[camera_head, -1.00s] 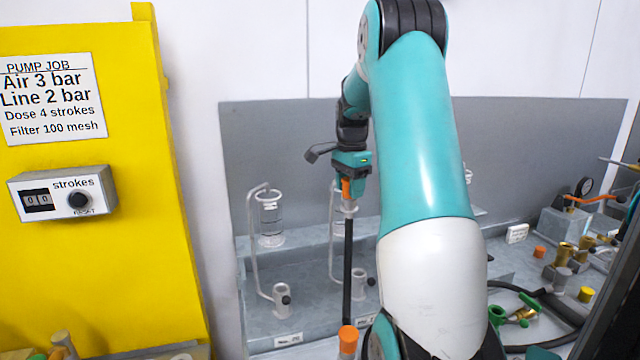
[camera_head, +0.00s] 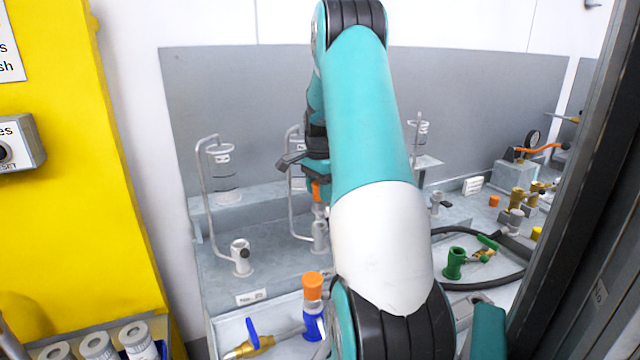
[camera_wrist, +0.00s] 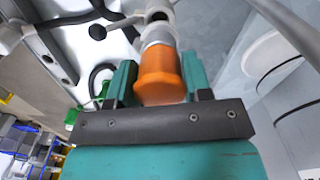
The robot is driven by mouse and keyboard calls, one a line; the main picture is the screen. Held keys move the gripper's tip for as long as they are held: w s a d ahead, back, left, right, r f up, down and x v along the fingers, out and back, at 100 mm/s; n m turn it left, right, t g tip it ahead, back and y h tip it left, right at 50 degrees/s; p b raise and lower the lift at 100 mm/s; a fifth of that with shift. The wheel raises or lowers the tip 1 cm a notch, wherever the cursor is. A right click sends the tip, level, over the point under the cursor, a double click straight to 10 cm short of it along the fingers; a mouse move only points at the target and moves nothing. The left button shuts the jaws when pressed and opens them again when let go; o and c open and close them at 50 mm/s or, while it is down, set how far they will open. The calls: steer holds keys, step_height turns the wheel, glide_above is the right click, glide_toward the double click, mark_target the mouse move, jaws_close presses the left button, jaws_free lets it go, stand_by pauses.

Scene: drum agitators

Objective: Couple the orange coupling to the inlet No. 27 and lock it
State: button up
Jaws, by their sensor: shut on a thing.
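My gripper (camera_wrist: 158,88) is shut on an orange coupling (camera_wrist: 160,75), with a grey metal collar at its far end. In the head view the orange coupling (camera_head: 316,190) shows below the teal jaws, partly behind my arm. Just under it is the middle grey inlet (camera_head: 320,237); I cannot tell whether they touch. Another grey inlet (camera_head: 241,258) with a dark knob stands to the left and one (camera_head: 437,203) to the right. A number plate (camera_head: 250,297) is by the left inlet, its digits too small to read, so I cannot tell which is No. 27.
An orange-topped fitting (camera_head: 313,287) with blue parts stands in front, beside a brass and blue piece (camera_head: 250,343). A green fitting (camera_head: 455,262) and black hose (camera_head: 480,286) lie right. A yellow panel (camera_head: 60,200) is left; a dark post (camera_head: 570,210) is right.

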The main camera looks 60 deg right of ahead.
steer(key=shift+f, duration=0.15)
steer(key=shift+f, duration=0.3)
steer(key=shift+f, duration=0.25)
stand_by(0.7)
steer(key=shift+f+b, duration=0.55)
steer(key=shift+f, duration=0.45)
steer(key=shift+f, duration=0.35)
steer(key=o, duration=1.2)
steer(key=shift+c, duration=0.4)
